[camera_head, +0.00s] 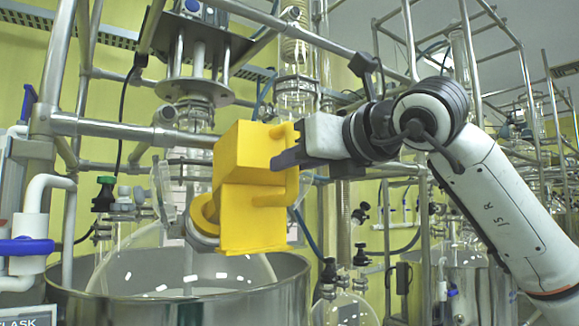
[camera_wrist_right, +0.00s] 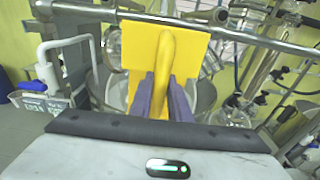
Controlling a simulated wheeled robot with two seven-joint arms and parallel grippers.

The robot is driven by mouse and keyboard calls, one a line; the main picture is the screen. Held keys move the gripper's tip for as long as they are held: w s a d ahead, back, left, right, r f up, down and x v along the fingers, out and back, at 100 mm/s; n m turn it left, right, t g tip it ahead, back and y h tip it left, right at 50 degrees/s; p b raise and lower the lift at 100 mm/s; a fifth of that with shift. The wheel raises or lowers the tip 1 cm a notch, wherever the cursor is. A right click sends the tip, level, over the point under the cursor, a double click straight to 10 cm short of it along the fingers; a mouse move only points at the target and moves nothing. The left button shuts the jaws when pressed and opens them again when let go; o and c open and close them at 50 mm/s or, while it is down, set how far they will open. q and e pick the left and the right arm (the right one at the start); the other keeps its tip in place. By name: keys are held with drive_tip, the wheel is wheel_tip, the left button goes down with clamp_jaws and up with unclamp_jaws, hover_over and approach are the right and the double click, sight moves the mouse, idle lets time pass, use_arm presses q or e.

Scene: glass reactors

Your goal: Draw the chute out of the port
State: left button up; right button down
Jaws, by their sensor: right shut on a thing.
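The yellow chute (camera_head: 238,230) is a boxy piece with a slanted upper part, a round collar on its left side and a bar handle on its right. It also shows in the right wrist view (camera_wrist_right: 138,50), with the handle running down its middle. My right gripper (camera_head: 283,156) reaches in from the right and is shut on the handle; in the wrist view its two dark fingers (camera_wrist_right: 163,97) straddle the bar. The collar sits against the pale rim of the port (camera_head: 196,240) on the glass reactor. How deep the chute sits in it is hidden. My left gripper is not in view.
A large steel vessel (camera_head: 185,308) surrounds the glass below. A horizontal steel rail (camera_head: 130,130) runs behind the chute, and another crosses above. Glass columns and valves stand behind. A white pipe with a blue handle (camera_head: 25,247) is at left. Open space lies in front of the chute.

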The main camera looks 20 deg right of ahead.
drive_tip(key=shift+s+d+r, duration=0.25)
drive_tip(key=shift+s+r, duration=0.4)
drive_tip(key=shift+s+d+r, duration=0.25)
drive_tip(key=shift+s+r, duration=0.35)
drive_tip(key=shift+s, duration=0.05)
drive_tip(key=shift+s+r, duration=0.1)
drive_tip(key=shift+s, duration=0.05)
drive_tip(key=shift+s+d, duration=0.1)
idle(0.4)
drive_tip(key=r+b+v, duration=0.1)
drive_tip(key=b+v, duration=0.1)
drive_tip(key=v, duration=1)
idle(0.5)
